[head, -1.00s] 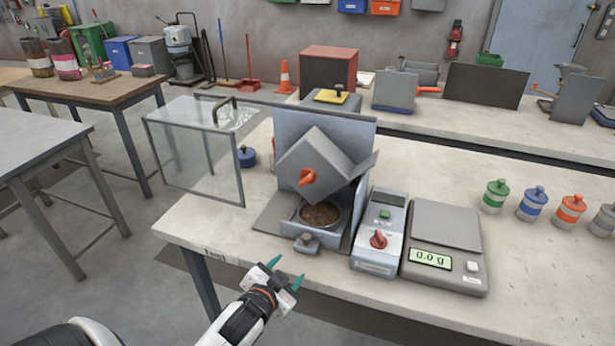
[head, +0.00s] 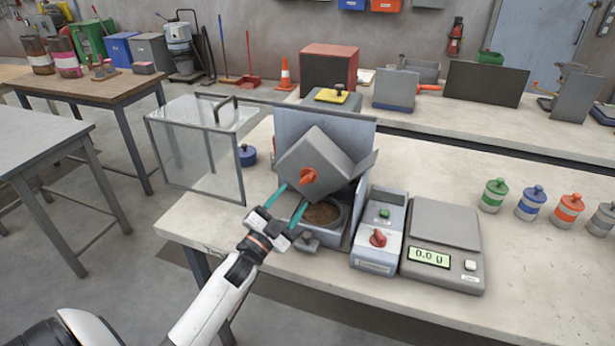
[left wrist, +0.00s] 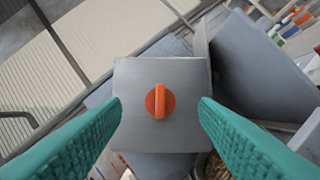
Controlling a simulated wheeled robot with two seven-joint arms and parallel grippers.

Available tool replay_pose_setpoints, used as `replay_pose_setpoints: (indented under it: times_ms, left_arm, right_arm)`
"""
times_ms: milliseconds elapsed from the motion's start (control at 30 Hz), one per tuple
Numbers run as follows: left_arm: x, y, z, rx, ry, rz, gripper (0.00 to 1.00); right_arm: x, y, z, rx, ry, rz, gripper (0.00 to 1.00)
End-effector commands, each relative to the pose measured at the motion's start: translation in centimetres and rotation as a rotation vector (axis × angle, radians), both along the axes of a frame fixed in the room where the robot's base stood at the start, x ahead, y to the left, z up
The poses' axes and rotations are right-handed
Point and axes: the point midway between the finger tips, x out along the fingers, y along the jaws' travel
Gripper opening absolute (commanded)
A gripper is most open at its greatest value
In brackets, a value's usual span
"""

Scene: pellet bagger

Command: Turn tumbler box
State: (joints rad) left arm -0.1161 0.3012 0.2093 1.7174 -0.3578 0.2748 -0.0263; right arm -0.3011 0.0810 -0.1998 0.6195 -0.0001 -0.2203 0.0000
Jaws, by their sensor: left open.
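The grey tumbler box (head: 322,160) sits tilted on its machine, with an orange knob (head: 308,176) on its front face. A bowl of brown pellets (head: 322,213) is below it. My left gripper (head: 289,192) is open in front of the box, its teal fingertips close to the knob. In the left wrist view, the orange knob (left wrist: 159,101) stands between the two fingers and apart from both, and the box face (left wrist: 135,75) is behind it. My right gripper is not in view.
A clear guard (head: 195,150) stands open to the left of the machine. Several lidded jars (head: 531,203) are farther right. The table's front left corner is clear.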

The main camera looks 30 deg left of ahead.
Motion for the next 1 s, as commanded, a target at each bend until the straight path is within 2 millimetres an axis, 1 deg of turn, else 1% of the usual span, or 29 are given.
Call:
replay_pose_setpoints:
  times_ms: [33,200,400,567,800,833,1000]
  left_arm:
    - [1.2,0.0,0.8,0.000,-0.002,-0.001,0.55]
    - [4.4,-0.1,1.7,-0.001,-0.001,0.000,0.55]
    - [6.9,-0.2,2.3,0.000,0.001,0.001,0.55]
    - [7.6,-0.2,2.4,0.000,0.002,0.001,0.55]
    - [7.7,-0.2,2.3,0.000,0.001,0.000,0.55]
    - [7.7,-0.2,2.3,0.000,0.001,0.000,0.53]
    - [7.7,-0.2,2.3,0.000,0.001,0.000,0.25]
  right_arm:
    - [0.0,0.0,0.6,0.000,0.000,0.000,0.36]
    - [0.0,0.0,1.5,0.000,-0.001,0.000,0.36]
    - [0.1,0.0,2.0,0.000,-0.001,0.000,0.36]
    - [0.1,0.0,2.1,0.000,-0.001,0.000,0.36]
    - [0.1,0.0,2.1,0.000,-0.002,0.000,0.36]
    - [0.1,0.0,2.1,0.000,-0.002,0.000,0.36]
    - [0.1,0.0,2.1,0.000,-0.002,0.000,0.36]
